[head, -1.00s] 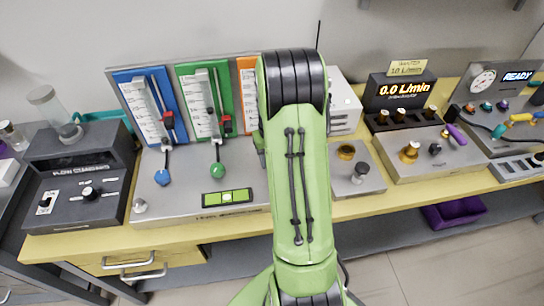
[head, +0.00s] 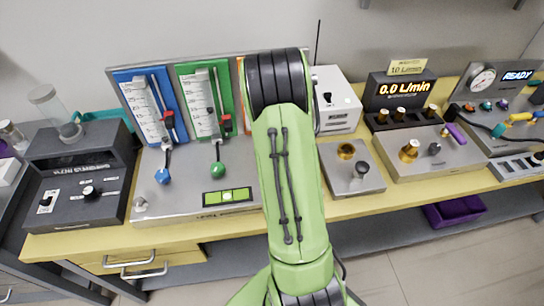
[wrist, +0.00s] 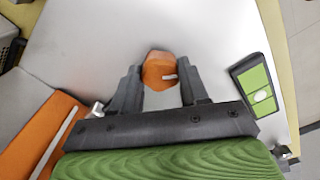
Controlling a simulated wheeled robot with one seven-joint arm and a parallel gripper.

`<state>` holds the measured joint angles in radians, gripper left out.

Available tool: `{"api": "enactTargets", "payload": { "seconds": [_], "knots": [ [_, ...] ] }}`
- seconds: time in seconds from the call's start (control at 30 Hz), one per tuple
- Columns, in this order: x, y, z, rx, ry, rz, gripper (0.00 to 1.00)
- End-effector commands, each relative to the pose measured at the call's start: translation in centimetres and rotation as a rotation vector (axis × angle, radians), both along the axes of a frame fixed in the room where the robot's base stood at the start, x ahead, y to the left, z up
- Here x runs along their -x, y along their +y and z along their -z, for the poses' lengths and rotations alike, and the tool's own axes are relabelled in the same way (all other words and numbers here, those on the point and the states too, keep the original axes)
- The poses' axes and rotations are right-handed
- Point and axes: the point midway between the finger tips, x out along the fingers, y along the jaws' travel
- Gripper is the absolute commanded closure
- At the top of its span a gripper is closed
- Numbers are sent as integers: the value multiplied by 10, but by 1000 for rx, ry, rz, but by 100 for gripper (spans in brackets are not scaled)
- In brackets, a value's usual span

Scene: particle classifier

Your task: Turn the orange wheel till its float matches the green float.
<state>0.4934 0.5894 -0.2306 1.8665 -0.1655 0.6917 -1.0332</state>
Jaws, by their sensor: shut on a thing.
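The orange wheel (wrist: 157,72) sits between the two dark fingers of my gripper (wrist: 159,68) in the wrist view, with a pale mark on its face. My gripper is shut on it. In the head view my arm hides the wheel, my gripper and most of the orange panel (head: 241,75), including its float. The orange panel also shows at the lower left of the wrist view (wrist: 52,133). The green panel (head: 185,88) stands left of my arm. Its float looks like a small dark spot (head: 210,110) in the tube.
The blue panel (head: 125,80) and blue wheel (head: 163,175) are further left. A white box (head: 340,115) stands right of my arm.

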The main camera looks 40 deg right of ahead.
Motion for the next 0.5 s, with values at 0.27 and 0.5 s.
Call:
{"api": "enactTargets", "payload": {
  "seconds": [0.27,0.5],
  "knots": [
    [-1,0,-1,2,-3,-138,86],
    [-1,0,-1,2,-3,-187,86]
  ]
}}
